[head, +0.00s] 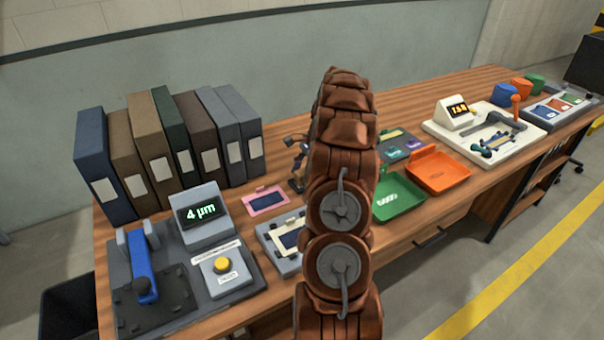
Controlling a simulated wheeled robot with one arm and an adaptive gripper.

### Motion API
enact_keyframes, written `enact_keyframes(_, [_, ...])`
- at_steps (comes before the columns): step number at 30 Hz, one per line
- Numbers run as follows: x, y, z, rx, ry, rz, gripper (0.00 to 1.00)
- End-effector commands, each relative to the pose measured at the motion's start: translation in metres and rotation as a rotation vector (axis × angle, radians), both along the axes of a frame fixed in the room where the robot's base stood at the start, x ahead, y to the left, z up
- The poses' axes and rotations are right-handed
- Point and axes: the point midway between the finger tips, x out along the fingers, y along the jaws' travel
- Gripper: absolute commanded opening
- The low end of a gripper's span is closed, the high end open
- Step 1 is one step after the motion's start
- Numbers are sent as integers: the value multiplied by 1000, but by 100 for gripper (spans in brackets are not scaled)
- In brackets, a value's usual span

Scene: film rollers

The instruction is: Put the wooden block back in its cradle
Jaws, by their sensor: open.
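My brown arm rises through the middle of the view and hides part of the table. My gripper (297,163) shows as dark parts just left of the arm, above the table; it is open, and I see nothing held in it. A small tan bar (390,135), possibly the wooden block, lies at a dark grey holder (408,151) with green and purple pieces, right of the arm. It is too small to tell whether it sits in a cradle. The gripper is left of it, with the arm between.
Binders (150,150) stand at the back left. A 4 µm gauge (204,212) and a blue-handled device (140,262) are front left. A pink frame (265,199), green tray (398,200), orange tray (440,173) and white roller station (530,128) also occupy the wooden table (455,92).

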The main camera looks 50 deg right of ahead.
Motion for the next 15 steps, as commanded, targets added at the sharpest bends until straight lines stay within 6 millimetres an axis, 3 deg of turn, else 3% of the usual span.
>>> enact_keyframes(9, [0,-1,5,0,0,1,62])
enact_keyframes(15, [-3,-11,27,-5,-4,-1,62])
